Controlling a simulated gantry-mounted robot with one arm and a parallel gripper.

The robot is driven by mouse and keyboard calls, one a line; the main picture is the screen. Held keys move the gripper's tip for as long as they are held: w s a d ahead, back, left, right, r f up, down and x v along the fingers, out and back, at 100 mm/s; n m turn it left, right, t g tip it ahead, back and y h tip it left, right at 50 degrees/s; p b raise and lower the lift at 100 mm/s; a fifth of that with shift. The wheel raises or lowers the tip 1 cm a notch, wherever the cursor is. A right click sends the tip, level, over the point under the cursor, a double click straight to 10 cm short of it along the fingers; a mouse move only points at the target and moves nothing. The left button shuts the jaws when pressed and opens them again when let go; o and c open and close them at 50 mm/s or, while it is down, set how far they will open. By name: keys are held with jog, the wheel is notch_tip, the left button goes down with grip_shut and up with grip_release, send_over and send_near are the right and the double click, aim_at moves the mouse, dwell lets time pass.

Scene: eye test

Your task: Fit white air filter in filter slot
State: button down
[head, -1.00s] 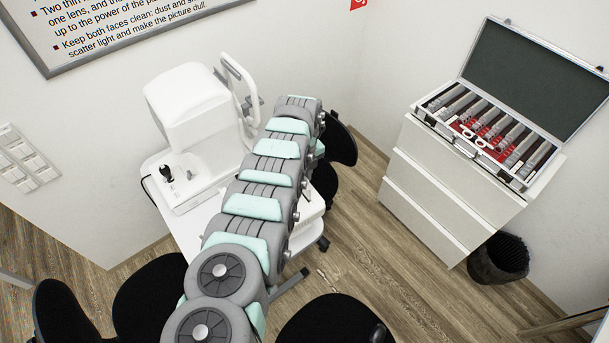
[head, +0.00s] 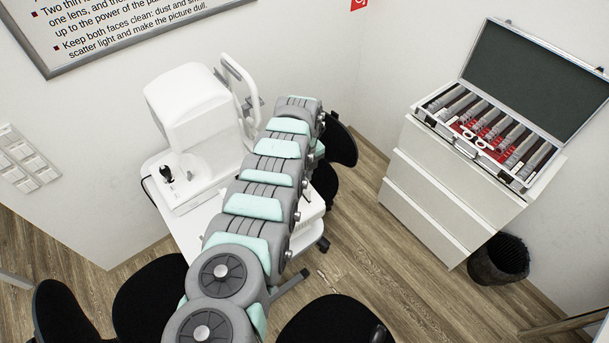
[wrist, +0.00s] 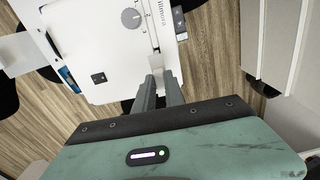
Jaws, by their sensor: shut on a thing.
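In the wrist view, the two grey fingers of my gripper (wrist: 161,88) point away from me over a white device with a grey numbered dial (wrist: 131,18). The fingers are shut on a small pale piece, which I take to be the white air filter (wrist: 157,62); only a little of it shows at the fingertips. The fingertips are by the edge of the white device. In the head view, my own arm hides the gripper and the filter.
A white eye-test instrument (head: 190,110) stands on a white table (head: 190,232) beside my arm. Black chairs (head: 335,322) surround it. At right, an open lens case (head: 527,170) sits on white drawers (head: 440,200), with a black bin (head: 498,262) beside them.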

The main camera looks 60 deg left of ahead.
aim_at(304, 193)
jog(key=shift+f+b, duration=3.45)
jog(key=shift+f, duration=0.15)
jog(key=c, duration=1.3)
grip_release()
jog(key=shift+c, duration=0.2)
jog(key=shift+r, duration=0.1)
notch_tip(304, 193, up, 8)
jog(key=shift+f+p, duration=0.2)
jog(key=shift+p, duration=0.45)
jog(key=shift+r, duration=1.55)
